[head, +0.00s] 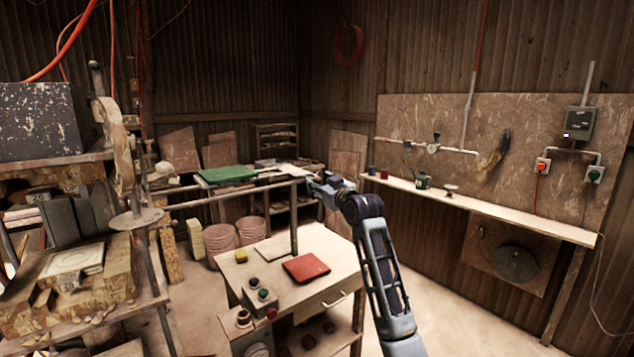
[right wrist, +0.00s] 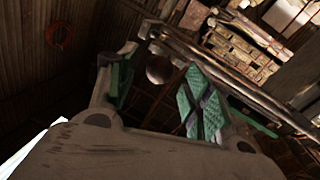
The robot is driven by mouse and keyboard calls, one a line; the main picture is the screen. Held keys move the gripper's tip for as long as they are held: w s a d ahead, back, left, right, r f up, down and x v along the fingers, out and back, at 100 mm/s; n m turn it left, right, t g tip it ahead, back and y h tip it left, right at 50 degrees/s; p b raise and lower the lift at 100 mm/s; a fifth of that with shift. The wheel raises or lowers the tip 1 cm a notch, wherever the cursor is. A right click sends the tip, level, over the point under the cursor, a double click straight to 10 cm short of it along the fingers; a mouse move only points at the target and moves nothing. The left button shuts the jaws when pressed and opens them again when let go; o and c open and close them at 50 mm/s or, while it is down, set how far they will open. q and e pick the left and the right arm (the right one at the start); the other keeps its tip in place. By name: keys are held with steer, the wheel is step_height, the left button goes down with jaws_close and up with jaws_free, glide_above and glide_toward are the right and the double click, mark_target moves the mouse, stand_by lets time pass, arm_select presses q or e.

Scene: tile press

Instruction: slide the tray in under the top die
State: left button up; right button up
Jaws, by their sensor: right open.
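The press stands at the left of the head view. A dark speckled block (head: 38,122) sits above a tan layer (head: 60,172) there; I take this upper part to be the top die. Below it and nearer, a pale square plate (head: 76,261) with a round mark lies on a rough tan base; it may be the tray, but I cannot tell. It looks clear of the upper block. My right gripper (head: 325,184) is open near the end of a long horizontal bar (head: 230,192). In the right wrist view a ball (right wrist: 158,70) shows between its fingers (right wrist: 160,90). My left gripper is not in view.
A table with buttons (head: 262,294) and a red folder-like object (head: 306,268) stands in the middle. Buckets (head: 221,244) stand behind. A narrow shelf (head: 480,208) runs along the right wall. Floor is open at right.

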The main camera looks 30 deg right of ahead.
mark_target(317, 181)
steer(key=shift+w+d, duration=0.15)
steer(key=shift+w, duration=1.35)
steer(key=shift+c, duration=0.4)
jaws_close()
